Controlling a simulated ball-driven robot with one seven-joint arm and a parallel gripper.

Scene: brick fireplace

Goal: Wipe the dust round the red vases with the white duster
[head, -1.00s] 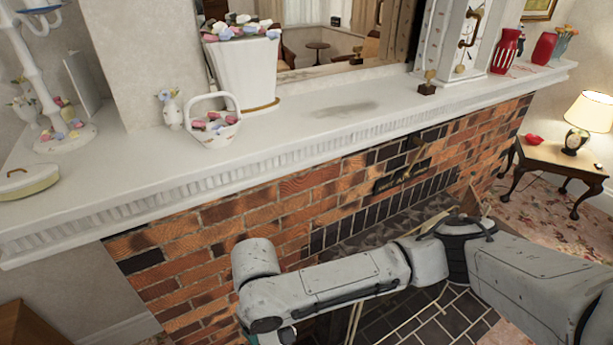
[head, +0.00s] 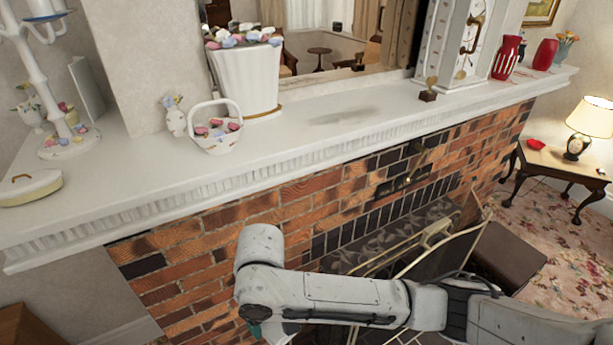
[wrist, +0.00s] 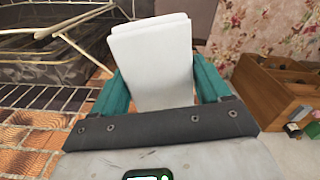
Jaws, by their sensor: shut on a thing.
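Two red vases stand on the far right of the white mantel: a striped one (head: 507,58) and a plainer one (head: 545,54). Faint reddish specks of dust (head: 526,72) show on the mantel around them. A grey dust smudge (head: 343,116) lies nearer the middle of the mantel. In the wrist view my gripper (wrist: 158,75) has teal fingers shut on the white duster (wrist: 152,50), a flat pale block. In the head view my arm hangs below the mantel, far left of the vases, with the gripper mostly below the frame.
The mantel (head: 300,150) holds a white clock (head: 470,40), a small heart ornament (head: 429,90), a white planter (head: 245,75), a basket (head: 215,135) and a candelabrum (head: 45,80). A lamp (head: 590,120) stands on a side table at right. A fire screen (head: 440,240) stands before the hearth.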

